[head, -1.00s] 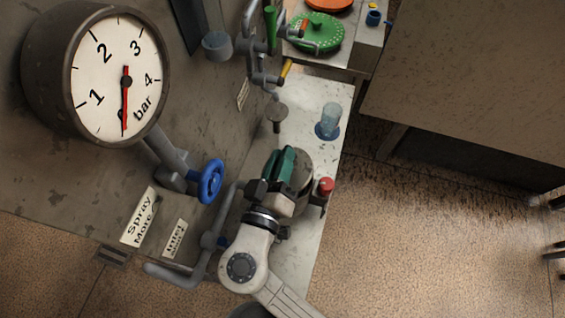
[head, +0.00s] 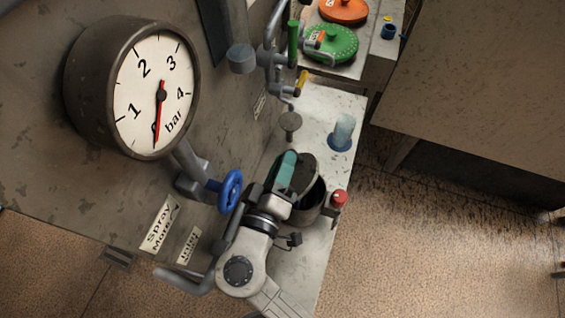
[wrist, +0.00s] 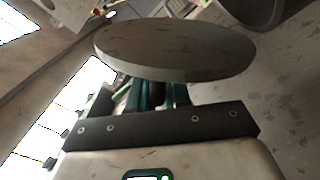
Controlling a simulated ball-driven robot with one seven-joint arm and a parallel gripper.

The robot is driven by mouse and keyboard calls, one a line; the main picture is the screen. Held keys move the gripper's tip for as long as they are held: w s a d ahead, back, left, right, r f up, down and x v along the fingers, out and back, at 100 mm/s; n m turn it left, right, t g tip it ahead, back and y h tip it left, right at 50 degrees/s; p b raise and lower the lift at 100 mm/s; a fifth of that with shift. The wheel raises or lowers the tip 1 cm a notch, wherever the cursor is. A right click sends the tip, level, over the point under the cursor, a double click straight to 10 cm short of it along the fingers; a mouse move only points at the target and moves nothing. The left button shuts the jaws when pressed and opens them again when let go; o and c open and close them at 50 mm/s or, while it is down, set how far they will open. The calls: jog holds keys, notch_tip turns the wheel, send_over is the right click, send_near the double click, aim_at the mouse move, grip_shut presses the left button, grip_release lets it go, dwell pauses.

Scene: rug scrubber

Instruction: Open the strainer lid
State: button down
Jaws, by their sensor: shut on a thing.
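The strainer is a grey metal pot (head: 307,214) on the pale ledge, with a dark interior showing at its right. Its round grey lid (head: 308,166) is tilted up off the rim on the far left side. My gripper (head: 288,168), with teal fingers, is at the lid's left edge and shut on it. In the wrist view the lid (wrist: 175,50) is a broad grey disc seen nearly edge-on. The teal fingers (wrist: 155,95) run up under it, and their tips are hidden behind the disc.
A red knob (head: 340,198) sits at the strainer's right side. A blue valve wheel (head: 231,190) and grey pipes are close on the left. A clear cup on a blue base (head: 342,132) stands farther along the ledge. Open floor lies to the right.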

jog(key=shift+w+r, duration=0.1)
jog(key=shift+r, duration=0.2)
jog(key=c, duration=1.3)
grip_release()
jog(key=shift+d, duration=0.1)
jog(key=shift+o, duration=0.7)
jog(key=shift+f, duration=0.15)
jog(key=shift+s+a+f, duration=0.1)
jog(key=shift+s+a, duration=0.1)
jog(key=shift+s, duration=0.15)
jog(key=b+v, duration=0.2)
jog(key=v, duration=0.8)
jog(key=shift+s, duration=0.1)
jog(key=shift+c, duration=0.2)
